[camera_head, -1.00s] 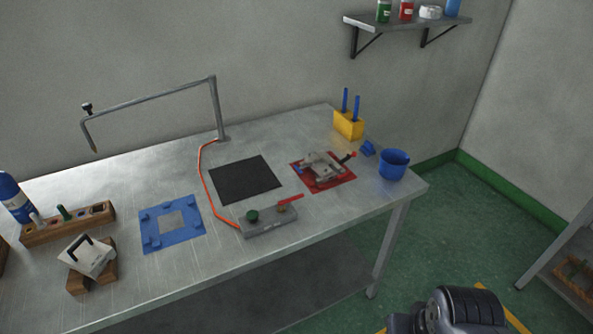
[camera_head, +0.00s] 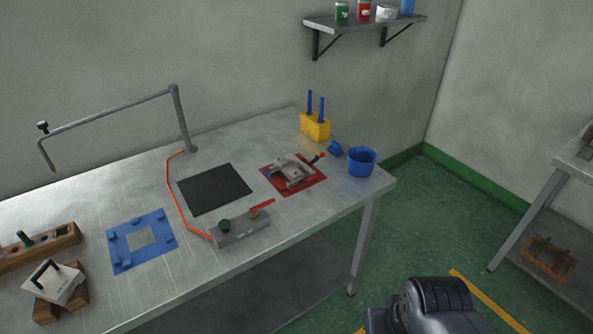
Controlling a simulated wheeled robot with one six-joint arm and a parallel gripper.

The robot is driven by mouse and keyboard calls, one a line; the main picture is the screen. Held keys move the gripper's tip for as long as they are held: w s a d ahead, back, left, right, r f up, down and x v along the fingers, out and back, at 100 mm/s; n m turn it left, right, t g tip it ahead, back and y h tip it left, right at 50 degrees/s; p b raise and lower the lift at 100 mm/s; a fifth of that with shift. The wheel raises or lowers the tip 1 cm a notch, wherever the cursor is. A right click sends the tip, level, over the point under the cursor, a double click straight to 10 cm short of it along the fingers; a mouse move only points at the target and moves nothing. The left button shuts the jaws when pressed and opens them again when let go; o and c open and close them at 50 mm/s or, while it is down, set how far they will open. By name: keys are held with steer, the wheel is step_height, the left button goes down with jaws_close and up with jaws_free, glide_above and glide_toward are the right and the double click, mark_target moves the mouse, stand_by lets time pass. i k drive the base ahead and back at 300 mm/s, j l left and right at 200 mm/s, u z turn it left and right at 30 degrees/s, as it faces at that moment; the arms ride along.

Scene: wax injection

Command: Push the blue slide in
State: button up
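A grey metal mould (camera_head: 293,170) lies on a red mat (camera_head: 308,188) toward the right end of the steel table. A small blue part (camera_head: 268,174) shows at its left side, and a red-tipped dark rod (camera_head: 318,159) sticks out at its right. The blue part is too small here to tell how far it stands out. A dark part of my own arm shows at the bottom right, over the floor and away from the table. My gripper's fingers are not visible.
A blue cup (camera_head: 361,163), a small blue block (camera_head: 335,149) and a yellow holder (camera_head: 315,127) with blue sticks stand near the mould. A valve block (camera_head: 240,232) with a red lever sits at the front edge. A metal arm stand (camera_head: 180,120) rises at the back.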

mark_target(269, 173)
steer(key=i+j+u, duration=0.3)
steer(key=i, duration=0.15)
steer(key=i+u, duration=0.35)
steer(key=i, duration=0.15)
